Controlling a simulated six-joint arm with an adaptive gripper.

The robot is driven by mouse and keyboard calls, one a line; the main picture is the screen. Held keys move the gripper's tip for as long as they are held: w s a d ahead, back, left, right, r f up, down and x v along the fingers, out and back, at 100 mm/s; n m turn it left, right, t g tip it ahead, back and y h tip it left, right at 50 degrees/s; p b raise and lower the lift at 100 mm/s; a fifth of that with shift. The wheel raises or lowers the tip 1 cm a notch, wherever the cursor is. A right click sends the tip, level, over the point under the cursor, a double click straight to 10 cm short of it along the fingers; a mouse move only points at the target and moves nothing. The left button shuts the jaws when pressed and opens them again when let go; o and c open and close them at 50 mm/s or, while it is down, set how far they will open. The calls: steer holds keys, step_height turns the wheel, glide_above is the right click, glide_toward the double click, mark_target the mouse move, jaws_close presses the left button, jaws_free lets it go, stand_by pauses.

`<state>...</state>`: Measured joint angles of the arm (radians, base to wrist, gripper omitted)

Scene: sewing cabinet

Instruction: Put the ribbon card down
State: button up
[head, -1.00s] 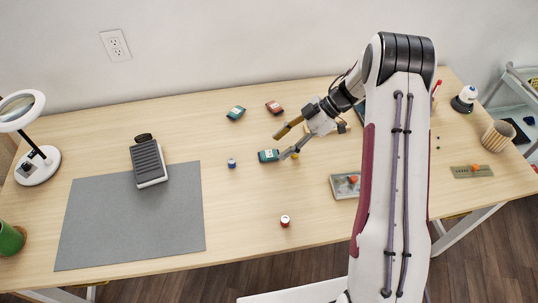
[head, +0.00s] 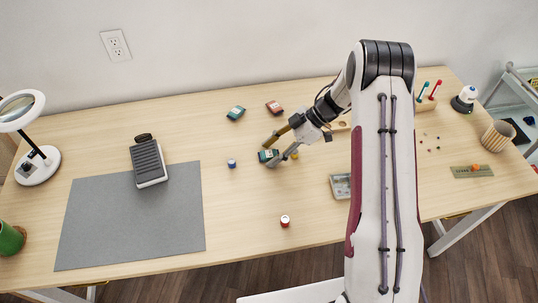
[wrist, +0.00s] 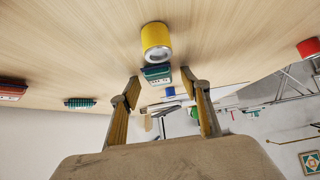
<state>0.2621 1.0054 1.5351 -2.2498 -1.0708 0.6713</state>
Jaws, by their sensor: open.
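A dark teal ribbon card (head: 264,156) with a pale label lies on the table, left of the middle of the head view. My gripper (head: 270,153) is open at it, with one finger on the far side and one on the near side. In the wrist view the same card (wrist: 157,75) shows beyond and between the spread fingertips (wrist: 162,85), with a visible gap at each side. Whether a finger touches it I cannot tell. Two more cards lie farther back: a teal-green one (head: 235,113) and a red one (head: 274,107).
A yellow spool (wrist: 155,40) stands close beside the card. A blue spool (head: 232,163) is to its left and a red spool (head: 285,221) nearer the front. A grey mat (head: 130,225) with a pedal (head: 148,162) lies left. The table between mat and card is mostly clear.

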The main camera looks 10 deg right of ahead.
mark_target(273, 153)
steer(key=c, duration=1)
steer(key=shift+r, duration=0.1)
steer(key=shift+r, duration=4.9)
